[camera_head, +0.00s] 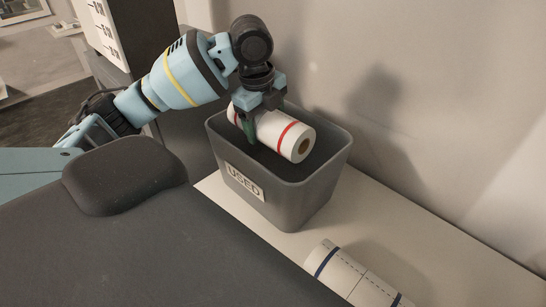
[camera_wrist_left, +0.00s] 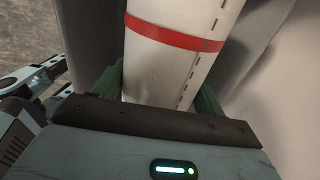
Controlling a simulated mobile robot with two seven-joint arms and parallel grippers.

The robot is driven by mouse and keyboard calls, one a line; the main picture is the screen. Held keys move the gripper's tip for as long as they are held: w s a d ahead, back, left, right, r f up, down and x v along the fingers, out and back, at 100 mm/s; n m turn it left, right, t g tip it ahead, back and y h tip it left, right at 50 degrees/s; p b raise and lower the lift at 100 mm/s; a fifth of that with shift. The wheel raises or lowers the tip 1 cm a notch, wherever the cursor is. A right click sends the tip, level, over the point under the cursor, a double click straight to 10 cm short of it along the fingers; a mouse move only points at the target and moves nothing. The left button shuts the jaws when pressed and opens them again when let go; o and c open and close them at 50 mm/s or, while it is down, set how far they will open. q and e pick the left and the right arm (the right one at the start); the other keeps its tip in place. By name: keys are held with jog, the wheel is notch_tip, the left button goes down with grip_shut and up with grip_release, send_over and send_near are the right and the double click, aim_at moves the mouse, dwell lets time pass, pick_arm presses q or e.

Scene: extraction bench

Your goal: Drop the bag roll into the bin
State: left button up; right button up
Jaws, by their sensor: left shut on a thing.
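The bag roll (camera_head: 272,133) is white with red bands and a brown core opening at its near end. My left gripper (camera_head: 251,128) is shut on it, with green fingers on either side of the roll. The roll lies tilted over the mouth of the grey bin (camera_head: 287,204), which has a "USED" label on its front. The roll overlaps the bin's opening in the head view; how deep it sits is hard to tell. In the left wrist view the roll (camera_wrist_left: 176,62) with a red band fills the space between the fingers. My right gripper is not in view.
A second white roll with blue bands (camera_head: 351,277) lies on the pale bench top (camera_head: 262,228) in front of the bin. A wall stands close behind the bin. A dark cabinet with a marked white panel (camera_head: 103,30) is at the upper left.

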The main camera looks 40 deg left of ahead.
pick_arm(q)
jog(key=o, duration=1.6)
jog(key=shift+r, duration=0.1)
jog(key=shift+s+r, duration=0.2)
jog(key=shift+r, duration=1.05)
jog(key=shift+s+r, duration=0.25)
jog(key=shift+r, duration=1.05)
jog(key=shift+s+r, duration=0.2)
jog(key=shift+r, duration=1.05)
